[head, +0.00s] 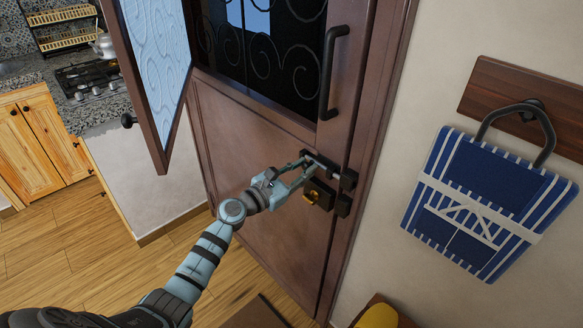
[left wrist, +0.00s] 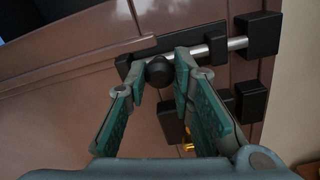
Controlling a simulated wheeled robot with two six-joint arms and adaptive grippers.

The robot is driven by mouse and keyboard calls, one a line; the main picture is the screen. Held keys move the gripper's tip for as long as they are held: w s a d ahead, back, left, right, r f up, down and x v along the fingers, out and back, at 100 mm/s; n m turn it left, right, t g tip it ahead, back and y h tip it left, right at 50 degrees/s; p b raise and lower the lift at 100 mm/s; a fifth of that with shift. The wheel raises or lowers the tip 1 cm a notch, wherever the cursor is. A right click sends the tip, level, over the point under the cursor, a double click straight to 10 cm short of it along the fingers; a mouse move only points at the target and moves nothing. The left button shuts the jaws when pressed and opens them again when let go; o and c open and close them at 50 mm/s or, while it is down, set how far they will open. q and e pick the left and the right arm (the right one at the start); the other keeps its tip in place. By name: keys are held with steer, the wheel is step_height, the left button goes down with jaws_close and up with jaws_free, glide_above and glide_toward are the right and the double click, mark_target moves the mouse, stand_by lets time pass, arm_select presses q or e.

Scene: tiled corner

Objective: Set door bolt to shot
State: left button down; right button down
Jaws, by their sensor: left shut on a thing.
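The door bolt (head: 323,162) is a silver rod on a black mount, fixed across the brown door (head: 258,180). In the left wrist view, the bolt rod (left wrist: 236,43) runs right from its mount to the black keeper block (left wrist: 259,33) and meets it. The keeper also shows in the head view (head: 348,180). My left gripper (head: 308,170) is at the bolt. Its fingers are shut on the round black bolt knob (left wrist: 158,72), one on each side. The rod's tip is hidden at the keeper. My right gripper is not in view.
A black lock with a brass part (head: 312,196) sits just below the bolt. A black door handle (head: 332,72) is above. A framed glass panel (head: 155,62) stands open at left. A blue striped bag (head: 487,205) hangs on the right wall.

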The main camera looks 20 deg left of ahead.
arm_select(q)
steer(key=shift+s+d+f, duration=0.2)
steer(key=shift+d+f, duration=0.25)
steer(key=shift+f, duration=0.2)
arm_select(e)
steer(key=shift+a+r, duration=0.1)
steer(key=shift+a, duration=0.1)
arm_select(q)
steer(key=c, duration=1.6)
jaws_free()
steer(key=shift+o, duration=1.2)
steer(key=shift+d+r, duration=0.15)
steer(key=shift+d, duration=0.25)
steer(key=shift+d+r, duration=0.1)
steer(key=shift+d, duration=0.2)
steer(key=shift+d+r, duration=0.2)
steer(key=shift+d, duration=0.1)
steer(key=shift+a, duration=0.55)
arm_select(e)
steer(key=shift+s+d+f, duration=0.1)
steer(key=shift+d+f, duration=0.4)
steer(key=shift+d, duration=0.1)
